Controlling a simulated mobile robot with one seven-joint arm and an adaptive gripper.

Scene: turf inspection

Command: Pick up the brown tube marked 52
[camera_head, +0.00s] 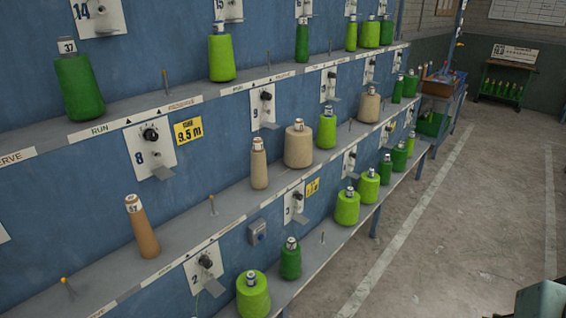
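A slim brown tube (142,228) stands on the middle shelf at the left, leaning slightly in the picture. It has a white label at its top. The label's number seems to start with 5, but the second digit is too small to read surely. A slim beige tube (259,165) stands farther along the same shelf, its number unreadable. My gripper is not in view. A pale, blocky part at the lower right edge may belong to my arm, but I cannot tell.
A wide beige spool (298,145) and a light green spool (327,129) stand farther along the middle shelf (205,225). Short pegs (213,205) stick up from the shelves. A dark green spool (79,86) stands above left. Floor at right is clear.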

